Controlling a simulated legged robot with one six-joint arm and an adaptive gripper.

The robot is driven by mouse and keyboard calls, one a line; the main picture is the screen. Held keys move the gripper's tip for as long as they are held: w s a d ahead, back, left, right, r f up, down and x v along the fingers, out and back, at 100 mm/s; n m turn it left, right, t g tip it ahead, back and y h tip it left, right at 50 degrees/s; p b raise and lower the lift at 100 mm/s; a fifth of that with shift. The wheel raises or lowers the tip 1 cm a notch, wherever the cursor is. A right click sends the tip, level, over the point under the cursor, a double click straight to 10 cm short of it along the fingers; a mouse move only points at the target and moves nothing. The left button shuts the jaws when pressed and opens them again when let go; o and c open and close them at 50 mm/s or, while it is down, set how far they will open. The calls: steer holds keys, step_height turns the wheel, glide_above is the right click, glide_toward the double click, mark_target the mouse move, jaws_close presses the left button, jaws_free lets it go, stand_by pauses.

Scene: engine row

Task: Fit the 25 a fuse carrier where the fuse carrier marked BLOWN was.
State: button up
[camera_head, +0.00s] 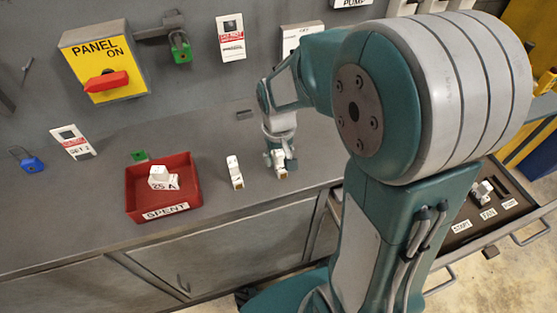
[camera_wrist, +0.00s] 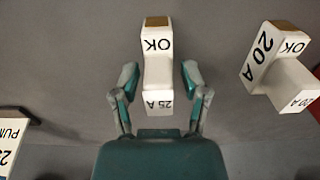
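A white 25 A fuse carrier marked OK (camera_wrist: 158,70) stands on the bench between the fingers of my gripper (camera_wrist: 159,78) in the wrist view. Gaps show between it and both fingers, so my gripper is open around it. In the head view my gripper (camera_head: 279,160) is low over this carrier (camera_head: 280,172), partly hiding it. A 20 A carrier marked OK (camera_wrist: 275,60) stands to the right in the wrist view; in the head view a white carrier (camera_head: 235,172) stands left of my gripper. Another carrier marked 25 A (camera_head: 162,178) lies in the red SPENT tray (camera_head: 135,207). No BLOWN mark is readable.
An open drawer (camera_head: 480,238) at the right holds several labels and a fitted part (camera_head: 482,192). The yellow panel switch (camera_head: 104,62) has a red handle and reads ON. A blue padlock (camera_head: 32,164) and a tag (camera_head: 73,142) lie at the left.

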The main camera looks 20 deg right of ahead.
mark_target(279, 152)
jaws_close()
steer(key=shift+r, duration=0.1)
steer(key=shift+r, duration=0.25)
steer(key=r, duration=0.3)
steer(key=shift+s+r, duration=0.1)
steer(key=shift+s, duration=0.15)
steer(key=s+r, duration=0.9)
steer(key=s, duration=0.4)
steer(key=shift+s, duration=0.2)
